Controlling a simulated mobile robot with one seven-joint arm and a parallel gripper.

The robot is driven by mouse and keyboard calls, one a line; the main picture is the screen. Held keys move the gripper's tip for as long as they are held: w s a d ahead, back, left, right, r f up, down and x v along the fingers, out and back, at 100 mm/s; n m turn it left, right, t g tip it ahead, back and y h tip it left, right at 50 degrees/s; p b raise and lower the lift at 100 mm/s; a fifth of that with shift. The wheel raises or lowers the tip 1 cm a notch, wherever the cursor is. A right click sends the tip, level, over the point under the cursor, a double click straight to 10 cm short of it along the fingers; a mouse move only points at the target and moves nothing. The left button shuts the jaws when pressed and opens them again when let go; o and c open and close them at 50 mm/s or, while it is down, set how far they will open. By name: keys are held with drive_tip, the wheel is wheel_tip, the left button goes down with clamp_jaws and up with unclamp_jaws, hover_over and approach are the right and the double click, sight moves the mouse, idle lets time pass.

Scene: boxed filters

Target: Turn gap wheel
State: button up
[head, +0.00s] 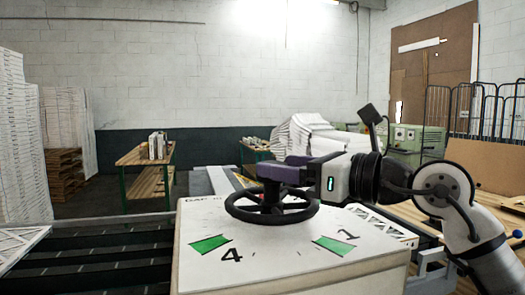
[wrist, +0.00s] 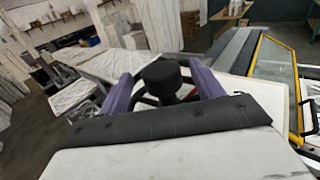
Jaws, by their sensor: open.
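The gap wheel (head: 290,215) is a black spoked handwheel lying flat on top of a white cabinet (head: 205,255). The cabinet top has green patches and the numbers 4 and 1. My gripper (head: 275,170) reaches in from the right, just above the wheel, with its purple fingers spread. In the wrist view a black knob (wrist: 160,75) stands between the two purple fingers of my gripper (wrist: 161,84), with some room at its sides. Whether a finger touches it cannot be told. My gripper hides part of the wheel's far side in the head view.
Green-legged benches (head: 145,160) stand behind on the left. A pile of white filters (head: 305,135) and a green machine (head: 408,140) are behind the wheel. A yellow-framed panel (wrist: 275,85) shows at the right of the wrist view. Dark slatted rails (head: 90,255) lie left of the cabinet.

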drive_tip(key=p+x, duration=0.1)
drive_tip(key=x, duration=0.4)
drive_tip(key=c, duration=1.4)
